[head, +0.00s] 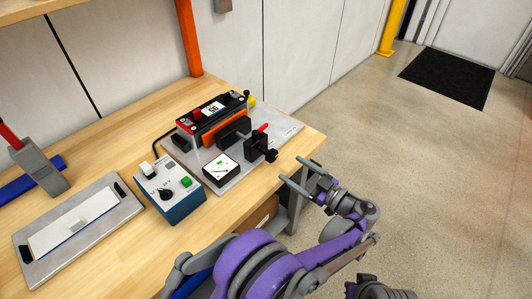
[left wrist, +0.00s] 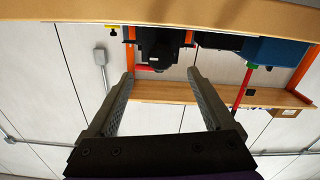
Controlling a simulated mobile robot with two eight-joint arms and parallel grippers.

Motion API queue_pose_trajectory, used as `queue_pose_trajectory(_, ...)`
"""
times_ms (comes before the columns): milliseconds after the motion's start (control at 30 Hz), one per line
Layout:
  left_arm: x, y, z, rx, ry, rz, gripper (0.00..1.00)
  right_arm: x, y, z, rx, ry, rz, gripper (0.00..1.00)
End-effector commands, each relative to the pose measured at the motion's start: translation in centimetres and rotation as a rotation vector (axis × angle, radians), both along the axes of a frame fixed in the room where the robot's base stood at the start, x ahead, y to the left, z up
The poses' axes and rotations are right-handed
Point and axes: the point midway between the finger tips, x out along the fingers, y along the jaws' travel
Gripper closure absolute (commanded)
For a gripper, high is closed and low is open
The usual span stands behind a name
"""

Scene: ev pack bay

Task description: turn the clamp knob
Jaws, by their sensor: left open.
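The clamp is a black block (head: 259,146) with a red lever (head: 262,128), on a grey plate on the bench. Its dark round knob (head: 271,156) faces the bench's front right edge. My left gripper (head: 291,169) is open and empty just beyond that edge, its fingers pointing toward the knob with a small gap between. In the left wrist view the picture is upside down; the dark clamp (left wrist: 160,45) shows ahead between the open fingers (left wrist: 160,73), apart from them. My right gripper is not in view.
A battery (head: 212,118) stands behind the clamp, a white-faced gauge (head: 220,169) in front. A blue control box (head: 170,190) and a metal tray (head: 38,275) lie to the left. The floor (head: 400,150) on the right is clear.

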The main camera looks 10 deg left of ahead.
Motion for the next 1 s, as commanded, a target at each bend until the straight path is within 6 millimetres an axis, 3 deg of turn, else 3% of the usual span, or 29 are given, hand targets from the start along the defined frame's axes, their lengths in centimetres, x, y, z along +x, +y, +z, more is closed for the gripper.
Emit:
queue_pose_trajectory(500,5.2,7.3,0.0,-0.001,0.002,0.003,0.13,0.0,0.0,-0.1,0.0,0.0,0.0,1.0)
queue_pose_trajectory(967,6.1,8.4,0.0,-0.001,0.003,0.001,0.13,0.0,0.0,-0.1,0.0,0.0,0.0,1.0)
queue_pose_trajectory(1000,6.1,8.4,0.0,-0.001,0.003,0.001,0.17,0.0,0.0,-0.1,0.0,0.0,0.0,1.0)
